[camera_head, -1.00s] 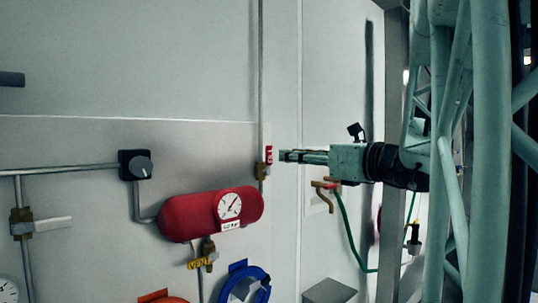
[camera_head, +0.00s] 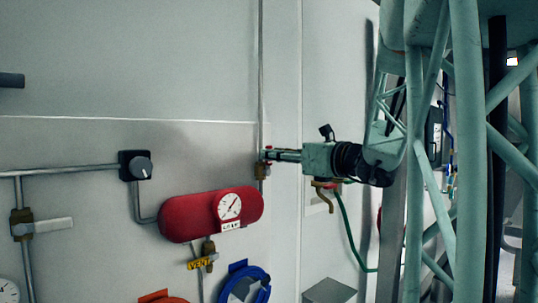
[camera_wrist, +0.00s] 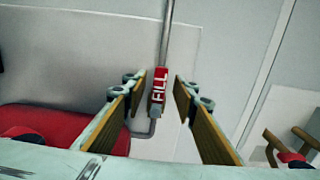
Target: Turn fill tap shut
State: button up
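The fill tap shows in the wrist view as a red handle marked FILL (camera_wrist: 159,84) on a thin vertical pipe. In the head view its brass body (camera_head: 261,172) sits on that pipe, above and right of the red tank (camera_head: 185,218). My gripper (camera_head: 266,155) reaches in from the right, its tips at the tap and hiding most of the red handle. In the wrist view my gripper (camera_wrist: 161,86) is open, with one finger on each side of the handle and a gap to both. Whether the tips reach past the handle in depth is unclear.
The tank's gauge (camera_head: 229,206) and yellow VENT tap (camera_head: 200,263) are below left. A black knob box (camera_head: 135,165) and a lever valve (camera_head: 45,227) are further left. A brass outlet (camera_head: 323,195) with a green hose (camera_head: 350,235) hangs below my gripper. The wall above is bare.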

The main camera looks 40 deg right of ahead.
jog(key=shift+w, duration=1.3)
jog(key=shift+c, duration=0.6)
grip_shut()
